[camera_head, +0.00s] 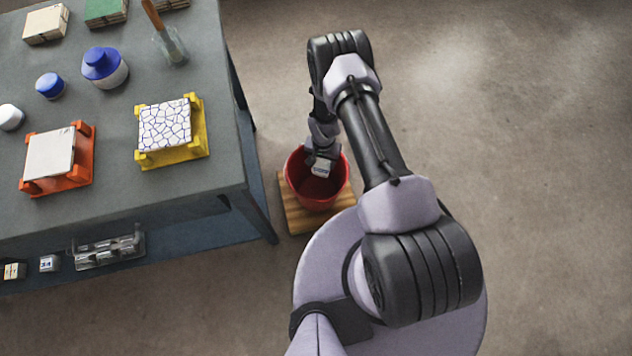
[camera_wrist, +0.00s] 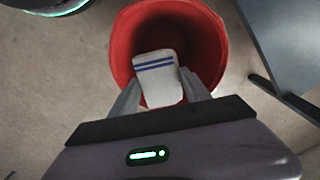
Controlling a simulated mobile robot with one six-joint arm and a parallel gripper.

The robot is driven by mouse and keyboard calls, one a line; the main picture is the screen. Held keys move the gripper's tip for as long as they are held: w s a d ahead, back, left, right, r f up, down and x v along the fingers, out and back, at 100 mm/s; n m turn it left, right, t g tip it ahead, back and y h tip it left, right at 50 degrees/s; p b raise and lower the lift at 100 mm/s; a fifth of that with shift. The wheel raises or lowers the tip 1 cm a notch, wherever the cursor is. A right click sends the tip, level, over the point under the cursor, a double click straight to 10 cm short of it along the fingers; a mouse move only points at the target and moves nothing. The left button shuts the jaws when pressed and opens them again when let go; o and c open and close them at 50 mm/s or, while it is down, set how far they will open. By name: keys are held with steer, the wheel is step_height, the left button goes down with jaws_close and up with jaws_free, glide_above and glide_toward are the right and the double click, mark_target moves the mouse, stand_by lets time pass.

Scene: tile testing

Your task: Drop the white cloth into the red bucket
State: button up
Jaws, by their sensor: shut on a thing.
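The white cloth (camera_wrist: 158,78), with blue stripes near one end, is between the fingers of my gripper (camera_wrist: 160,100), which is shut on it. In the head view the cloth (camera_head: 321,168) shows as a small pale patch at my gripper (camera_head: 322,158). In the wrist view the cloth overlaps the opening of the red bucket (camera_wrist: 122,50). My gripper is over the bucket's mouth; how far the cloth reaches below the rim is hard to tell.
The bucket stands on a wooden board (camera_head: 292,216). The grey table (camera_head: 110,130) is close on the left, holding an orange tile holder (camera_head: 82,150), a yellow tile holder (camera_head: 199,135) and blue-lidded containers (camera_head: 103,66). The floor to the right is clear.

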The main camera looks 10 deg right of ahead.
steer(key=o, duration=1.7)
step_height(320, 180, up, 17)
steer(key=p, duration=0.7)
steer(key=shift+r+p, duration=0.15)
steer(key=shift+p, duration=0.25)
